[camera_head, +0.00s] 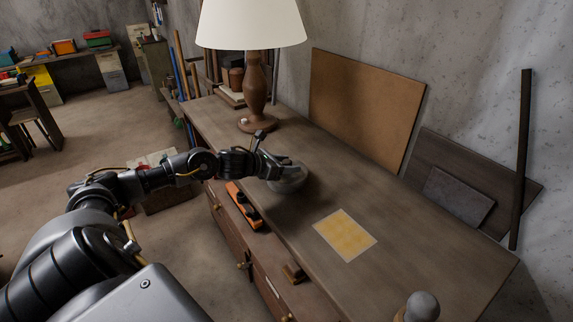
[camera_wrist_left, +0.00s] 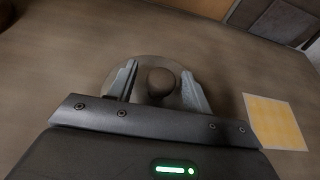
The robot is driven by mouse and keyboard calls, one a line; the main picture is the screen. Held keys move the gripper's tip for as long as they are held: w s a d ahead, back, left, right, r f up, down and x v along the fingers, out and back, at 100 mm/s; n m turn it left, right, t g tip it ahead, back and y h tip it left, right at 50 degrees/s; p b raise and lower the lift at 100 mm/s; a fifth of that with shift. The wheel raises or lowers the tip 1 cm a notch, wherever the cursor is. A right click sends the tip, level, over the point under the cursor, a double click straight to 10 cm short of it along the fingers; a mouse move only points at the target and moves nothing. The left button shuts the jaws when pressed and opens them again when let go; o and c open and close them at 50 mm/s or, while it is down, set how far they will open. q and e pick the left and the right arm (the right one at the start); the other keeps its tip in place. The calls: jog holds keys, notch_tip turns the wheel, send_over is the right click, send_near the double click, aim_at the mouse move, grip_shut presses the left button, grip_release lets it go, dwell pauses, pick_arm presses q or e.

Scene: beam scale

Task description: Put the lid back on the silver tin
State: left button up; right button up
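A round grey piece (camera_head: 288,184), which looks like the silver tin or its lid, is on the bench under my left gripper (camera_head: 279,170). In the left wrist view a grey disc (camera_wrist_left: 138,64) with a dark round knob (camera_wrist_left: 160,82) shows from above. My left gripper's fingers (camera_wrist_left: 160,90) are open, one on each side of the knob, with a gap to it on both sides. The gripper hides part of the disc. I cannot tell whether a tin is under the disc. My right gripper is not in view.
A yellow square mat (camera_head: 345,235) lies on the wooden bench (camera_head: 400,235). A table lamp (camera_head: 256,90) stands behind my gripper. An orange and black tool (camera_head: 243,205) is by the front edge. A grey ball-topped object (camera_head: 422,306) is at the bottom. The bench around the mat is clear.

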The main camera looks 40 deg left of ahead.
pick_arm(q)
jog(key=shift+r, duration=0.15)
jog(key=shift+r+p, duration=0.2)
jog(key=shift+p, duration=0.2)
jog(key=b+v, duration=0.1)
jog(key=v, duration=0.1)
jog(key=b+v, duration=0.1)
jog(key=v, duration=0.1)
jog(key=f+b+v, duration=0.1)
jog(key=v, duration=0.1)
jog(key=shift+s+r+b, duration=0.1)
jog(key=shift+s+b, duration=0.15)
jog(key=shift+b, duration=0.15)
jog(key=shift+s+a+r+p, duration=0.25)
jog(key=shift+s+r+p, duration=0.1)
jog(key=shift+r+p, duration=0.05)
jog(key=p+v, duration=0.1)
jog(key=v, duration=0.3)
jog(key=shift+s+r, duration=0.3)
jog(key=shift+d+f, duration=0.1)
jog(key=shift+d, duration=0.05)
